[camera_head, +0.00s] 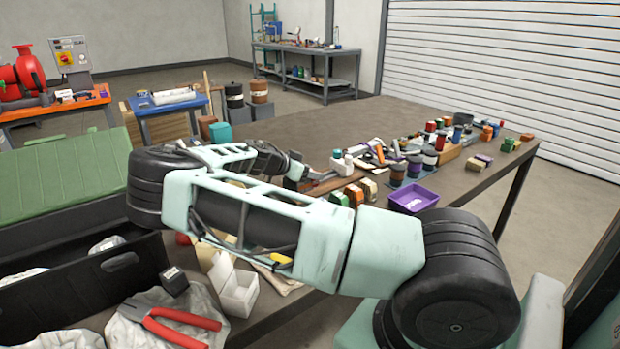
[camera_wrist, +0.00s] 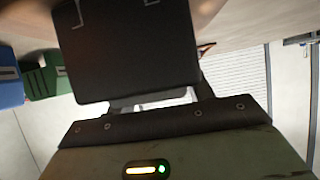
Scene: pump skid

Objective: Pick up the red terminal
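A small row of blocks stands on the workbench (camera_head: 400,118) just beyond my arm: a green block (camera_head: 339,198), an orange-red block (camera_head: 354,195) and a yellowish block (camera_head: 369,189). The orange-red one may be the red terminal; I cannot tell for sure. My gripper (camera_head: 297,172) is low over the bench, left of these blocks and partly hidden by my arm. In the wrist view a large dark square part fills the middle, and its opening does not show. A blue block (camera_wrist: 9,90) and a green block (camera_wrist: 48,80) show at the left there; no red block shows.
A purple tray (camera_head: 412,199) lies right of the blocks, with dark jars (camera_head: 398,174) behind it. Many small parts crowd the bench's far right. A black crate (camera_head: 80,290), white open box (camera_head: 235,287) and red-handled pliers (camera_head: 170,322) are at the near left.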

